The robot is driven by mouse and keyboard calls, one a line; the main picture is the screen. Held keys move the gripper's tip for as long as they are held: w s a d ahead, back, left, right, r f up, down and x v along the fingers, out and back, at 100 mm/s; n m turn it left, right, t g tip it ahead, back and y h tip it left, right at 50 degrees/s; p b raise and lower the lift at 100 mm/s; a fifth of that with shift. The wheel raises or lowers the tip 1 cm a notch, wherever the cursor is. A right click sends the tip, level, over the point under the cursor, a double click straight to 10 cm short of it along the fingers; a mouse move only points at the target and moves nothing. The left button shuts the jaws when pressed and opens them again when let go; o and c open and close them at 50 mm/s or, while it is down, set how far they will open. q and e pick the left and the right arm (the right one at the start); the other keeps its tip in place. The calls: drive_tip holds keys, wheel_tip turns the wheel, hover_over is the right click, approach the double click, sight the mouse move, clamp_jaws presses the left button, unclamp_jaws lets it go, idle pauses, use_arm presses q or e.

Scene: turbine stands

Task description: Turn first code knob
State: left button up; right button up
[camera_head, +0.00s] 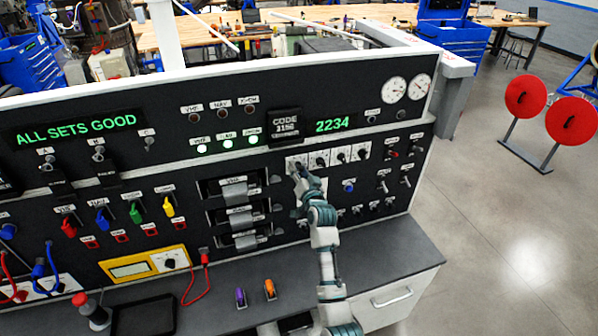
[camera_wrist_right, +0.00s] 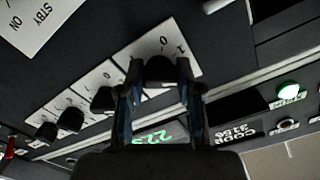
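A row of several black code knobs on white plates sits on the panel, right of centre in the head view. The first code knob is the leftmost, at my right gripper (camera_head: 298,172), which mostly covers it there. In the right wrist view the first code knob (camera_wrist_right: 161,70) lies between the two fingertips of my right gripper (camera_wrist_right: 160,75). The fingers are parted around it; whether they press on it is unclear. My left gripper is out of view.
Other code knobs (camera_head: 340,156) stand close to the right of my right gripper. Slotted drawer-like modules (camera_head: 238,216) lie to its left. Lower knobs and switches (camera_head: 348,186) sit near my right arm. Purple and orange items (camera_head: 269,289) stand on the desk.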

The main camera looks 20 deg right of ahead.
clamp_jaws()
drive_tip(key=m+p, duration=0.3)
drive_tip(key=shift+r+m, duration=0.2)
drive_tip(key=shift+m, duration=0.1)
drive_tip(key=shift+f+m+p, duration=0.1)
drive_tip(key=shift+m+p, duration=1.25)
drive_tip(key=shift+m, duration=0.65)
drive_tip(key=shift+f, duration=0.1)
drive_tip(key=o, duration=0.8)
unclamp_jaws()
